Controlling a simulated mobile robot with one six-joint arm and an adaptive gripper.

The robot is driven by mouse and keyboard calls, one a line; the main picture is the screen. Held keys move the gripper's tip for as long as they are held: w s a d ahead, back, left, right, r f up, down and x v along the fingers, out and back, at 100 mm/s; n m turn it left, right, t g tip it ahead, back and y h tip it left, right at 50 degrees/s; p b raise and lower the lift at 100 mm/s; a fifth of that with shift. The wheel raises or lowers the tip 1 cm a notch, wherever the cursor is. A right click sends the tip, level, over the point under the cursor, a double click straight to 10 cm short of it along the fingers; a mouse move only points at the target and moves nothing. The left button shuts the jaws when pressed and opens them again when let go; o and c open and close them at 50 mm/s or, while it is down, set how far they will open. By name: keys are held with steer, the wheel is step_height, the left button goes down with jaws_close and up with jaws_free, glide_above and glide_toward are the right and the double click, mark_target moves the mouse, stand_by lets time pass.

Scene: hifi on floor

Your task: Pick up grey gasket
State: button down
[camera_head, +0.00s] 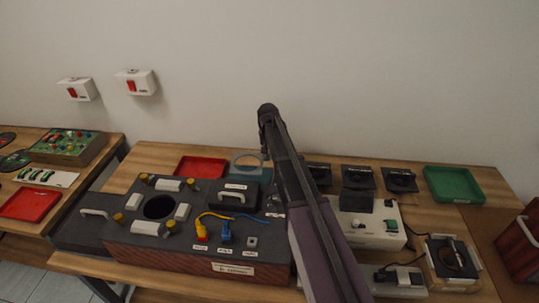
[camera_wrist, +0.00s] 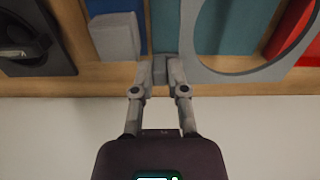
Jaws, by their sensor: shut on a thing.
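The grey gasket is a large ring, partly cut off at the right of the wrist view (camera_wrist: 232,76), with a teal surface showing through it. In the head view it shows as a pale ring (camera_head: 233,162) on the back of the table, left of my arm. My gripper (camera_wrist: 160,72) has its fingertips close together on a small grey piece beside the ring's left edge. This piece appears to be part of the gasket, though the join is hard to see. My gripper is hidden in the head view.
A red tray (camera_head: 201,167) lies left of the gasket, and a dark box with cables (camera_head: 190,240) stands in front. Several black parts (camera_head: 358,178) and a green tray (camera_head: 454,184) lie to the right. The wall is close behind the table.

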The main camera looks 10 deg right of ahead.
steer(key=shift+r, duration=0.15)
stand_by(0.6)
step_height(320, 180, up, 19)
steer(key=p, duration=1.8)
steer(key=shift+f+p, duration=0.2)
steer(key=shift+p, duration=0.2)
